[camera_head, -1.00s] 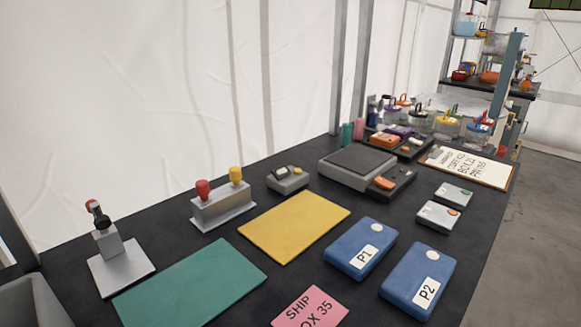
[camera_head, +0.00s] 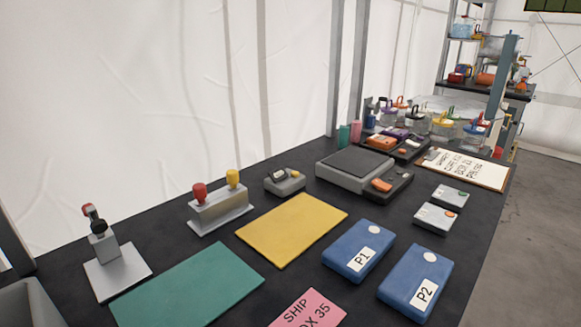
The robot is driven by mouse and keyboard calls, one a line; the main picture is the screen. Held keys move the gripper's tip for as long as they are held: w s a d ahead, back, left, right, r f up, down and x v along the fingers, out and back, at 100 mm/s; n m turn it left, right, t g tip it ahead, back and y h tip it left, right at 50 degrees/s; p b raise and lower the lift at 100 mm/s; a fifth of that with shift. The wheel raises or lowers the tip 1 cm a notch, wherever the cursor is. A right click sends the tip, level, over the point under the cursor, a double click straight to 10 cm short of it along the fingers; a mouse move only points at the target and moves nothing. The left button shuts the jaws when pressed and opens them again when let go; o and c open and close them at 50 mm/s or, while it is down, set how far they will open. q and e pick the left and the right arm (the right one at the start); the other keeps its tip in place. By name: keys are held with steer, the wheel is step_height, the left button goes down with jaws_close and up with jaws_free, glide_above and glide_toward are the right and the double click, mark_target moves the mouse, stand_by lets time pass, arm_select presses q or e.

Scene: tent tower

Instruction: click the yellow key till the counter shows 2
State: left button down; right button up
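A small grey device (camera_head: 284,182) stands on the black table behind the yellow mat. The number in the window is too small to read. Neither of my grippers shows in the head view, and nothing touches the device.
Left of the device, a grey stand (camera_head: 220,211) holds a red-topped and a yellow-topped handle. A yellow mat (camera_head: 291,230), green mat (camera_head: 187,283), blue boxes P1 (camera_head: 358,250) and P2 (camera_head: 415,284), and a scale (camera_head: 354,168) lie around it.

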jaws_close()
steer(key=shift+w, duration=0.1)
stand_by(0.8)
